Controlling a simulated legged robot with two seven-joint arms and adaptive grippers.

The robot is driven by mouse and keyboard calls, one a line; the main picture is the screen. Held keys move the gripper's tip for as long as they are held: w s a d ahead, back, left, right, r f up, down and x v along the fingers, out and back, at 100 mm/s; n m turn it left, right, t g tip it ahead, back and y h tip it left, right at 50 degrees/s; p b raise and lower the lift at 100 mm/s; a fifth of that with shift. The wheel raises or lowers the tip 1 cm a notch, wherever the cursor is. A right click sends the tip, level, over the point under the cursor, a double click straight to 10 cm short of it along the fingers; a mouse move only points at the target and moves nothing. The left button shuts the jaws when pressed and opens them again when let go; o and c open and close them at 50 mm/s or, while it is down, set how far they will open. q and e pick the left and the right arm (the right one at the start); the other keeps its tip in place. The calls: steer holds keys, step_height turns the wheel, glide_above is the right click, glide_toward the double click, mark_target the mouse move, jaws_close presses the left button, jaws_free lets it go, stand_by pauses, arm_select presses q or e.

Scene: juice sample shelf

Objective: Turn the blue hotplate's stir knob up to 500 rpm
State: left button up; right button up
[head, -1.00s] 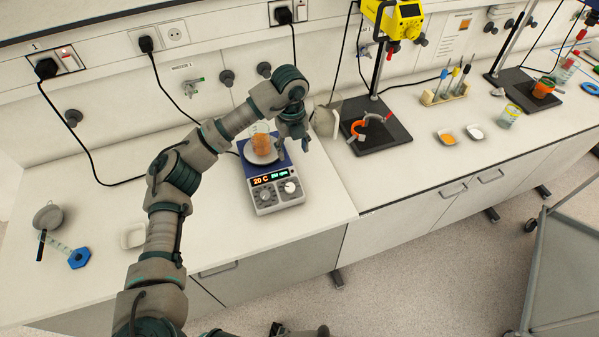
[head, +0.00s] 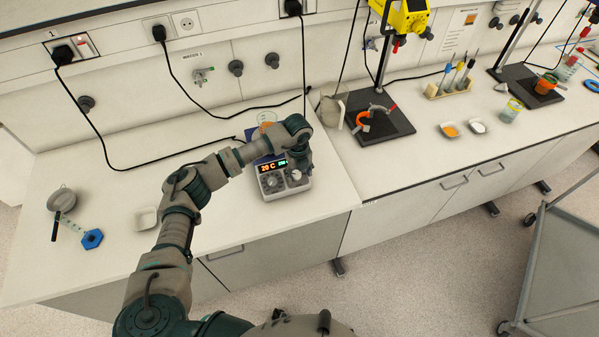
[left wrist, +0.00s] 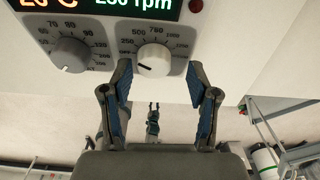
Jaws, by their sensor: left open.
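The blue hotplate (head: 286,186) stands on the bench with its control panel facing me. Its display reads 20 C and a green rpm figure, cut off at the top of the left wrist view. My left gripper (left wrist: 158,78) is open, fingertips on either side and just short of the stir knob, without visible contact. In the head view my left gripper (head: 300,160) hangs over the panel.
A beaker with orange contents (head: 267,118) shows behind my left arm at the hotplate. A stand with a dark base (head: 388,128) and a pale jug (head: 328,110) are to the right. A white dish (head: 146,219) lies left. Bench in front of the hotplate is clear.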

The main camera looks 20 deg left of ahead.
arm_select(q)
steer(key=shift+a+f, duration=0.15)
steer(key=shift+a, duration=0.5)
steer(key=shift+c, duration=0.5)
steer(key=c, duration=0.8)
jaws_close()
steer(key=shift+d, duration=0.4)
arm_select(e)
steer(key=shift+w+a+r, duration=0.1)
steer(key=shift+w, duration=0.1)
